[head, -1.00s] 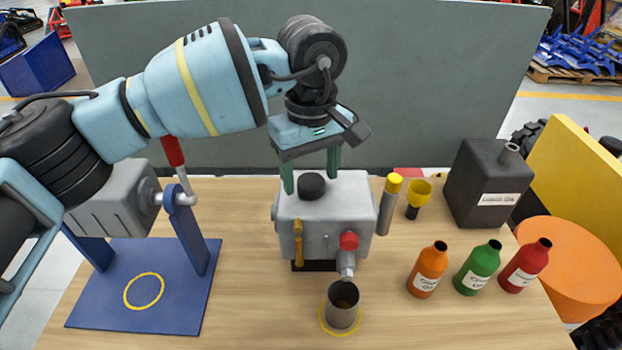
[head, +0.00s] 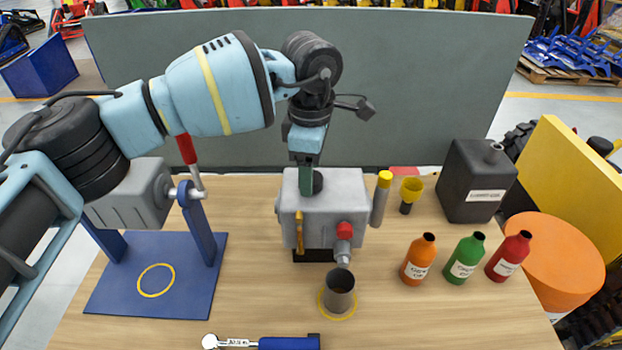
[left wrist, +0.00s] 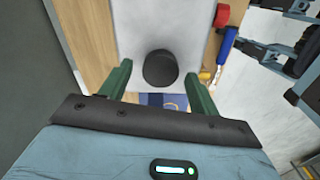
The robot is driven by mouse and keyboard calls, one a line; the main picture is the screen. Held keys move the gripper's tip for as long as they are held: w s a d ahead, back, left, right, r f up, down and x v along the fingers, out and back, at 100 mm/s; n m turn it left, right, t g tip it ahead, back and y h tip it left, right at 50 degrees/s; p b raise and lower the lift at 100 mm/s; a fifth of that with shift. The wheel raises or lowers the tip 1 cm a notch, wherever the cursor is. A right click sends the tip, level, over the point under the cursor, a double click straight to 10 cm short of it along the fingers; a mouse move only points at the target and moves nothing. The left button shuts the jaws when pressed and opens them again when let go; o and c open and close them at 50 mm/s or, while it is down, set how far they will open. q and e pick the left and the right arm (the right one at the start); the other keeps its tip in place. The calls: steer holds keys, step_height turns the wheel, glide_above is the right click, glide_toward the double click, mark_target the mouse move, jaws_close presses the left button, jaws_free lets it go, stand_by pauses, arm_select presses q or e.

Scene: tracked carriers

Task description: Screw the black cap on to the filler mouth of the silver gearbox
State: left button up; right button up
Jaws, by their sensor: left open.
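The silver gearbox (head: 340,207) stands on the wooden bench in the middle of the head view. The black cap (head: 318,182) sits on its top face, where the mouth beneath it is hidden. My left gripper (head: 305,184) is at the cap, with its green fingers pointing down. In the left wrist view the black cap (left wrist: 160,68) lies between and slightly beyond the two open fingers (left wrist: 155,85), with a gap on each side. I cannot tell how far the cap is screwed on. My right gripper is not in view.
A metal cup (head: 340,290) stands below the gearbox's red-topped spout (head: 345,240). Orange (head: 417,262), green (head: 464,262) and red (head: 508,260) bottles and a black canister (head: 475,182) are at right. A blue stand (head: 190,290) is at left. A blue-handled tool (head: 285,342) lies in front.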

arm_select(q)
steer(key=shift+f+n, duration=0.1)
steer(key=shift+n, duration=0.6)
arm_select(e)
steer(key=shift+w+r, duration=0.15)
arm_select(q)
steer(key=shift+c, duration=0.3)
steer(key=c, duration=0.7)
steer(key=shift+f+m+b, duration=0.2)
steer(key=shift+m+b, duration=0.1)
steer(key=shift+m, duration=0.2)
steer(key=m+b, duration=0.1)
steer(key=m, duration=0.1)
steer(key=shift+w+f+m, duration=0.1)
steer(key=shift+m, duration=0.2)
steer(key=m+b, duration=0.2)
steer(key=m, duration=0.3)
steer(key=shift+m, duration=0.3)
steer(key=shift+r+m, duration=0.25)
steer(key=shift+m, duration=0.05)
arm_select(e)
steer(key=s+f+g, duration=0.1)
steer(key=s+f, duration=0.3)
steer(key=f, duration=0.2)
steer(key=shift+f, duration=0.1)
